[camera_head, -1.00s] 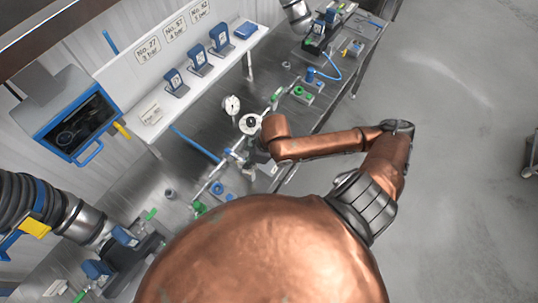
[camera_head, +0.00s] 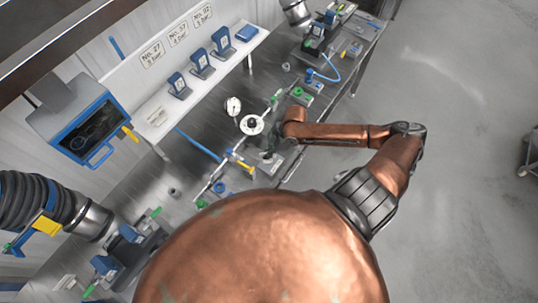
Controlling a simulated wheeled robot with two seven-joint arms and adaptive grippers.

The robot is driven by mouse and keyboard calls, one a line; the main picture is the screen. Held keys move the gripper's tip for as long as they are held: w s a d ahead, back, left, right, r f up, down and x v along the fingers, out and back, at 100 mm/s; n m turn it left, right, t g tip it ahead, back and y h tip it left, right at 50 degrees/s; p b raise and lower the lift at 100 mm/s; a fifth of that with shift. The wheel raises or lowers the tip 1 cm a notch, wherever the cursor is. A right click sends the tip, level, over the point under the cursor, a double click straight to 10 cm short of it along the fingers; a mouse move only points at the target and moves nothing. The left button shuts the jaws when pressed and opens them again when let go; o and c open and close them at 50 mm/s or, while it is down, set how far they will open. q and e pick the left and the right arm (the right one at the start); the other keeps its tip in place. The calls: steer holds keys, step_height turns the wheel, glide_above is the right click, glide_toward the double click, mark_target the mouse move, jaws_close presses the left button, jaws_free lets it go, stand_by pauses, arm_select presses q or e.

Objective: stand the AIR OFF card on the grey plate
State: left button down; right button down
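I cannot read AIR OFF on anything. A small pale card (camera_head: 156,115) with unreadable lettering is at the near end of the white shelf; I cannot tell whether it is the AIR OFF card. A small grey piece (camera_head: 268,168) on the bench below my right wrist may be the grey plate. My copper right arm reaches over the bench, its wrist beside the white round fitting (camera_head: 252,124). My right gripper is small and mostly hidden around the wrist; its fingers and anything in them cannot be made out. My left gripper is not in view.
Blue devices (camera_head: 180,86) stand on the white shelf under numbered pressure signs. A pipe with green and yellow handles (camera_head: 242,163) and a gauge (camera_head: 233,105) run along the bench. A blue-framed screen (camera_head: 92,130) and black ribbed hose (camera_head: 40,203) are at left. Right floor is mostly clear.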

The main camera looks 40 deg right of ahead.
steer(key=shift+w+d+f, duration=0.25)
steer(key=shift+d+f, duration=0.15)
steer(key=shift+f, duration=0.15)
steer(key=shift+w+d+f, duration=0.1)
steer(key=shift+d+f, duration=0.1)
steer(key=shift+f, duration=1.6)
steer(key=shift+f, duration=0.1)
steer(key=c, duration=2.2)
jaws_free()
steer(key=shift+o, duration=0.2)
steer(key=v, duration=1.2)
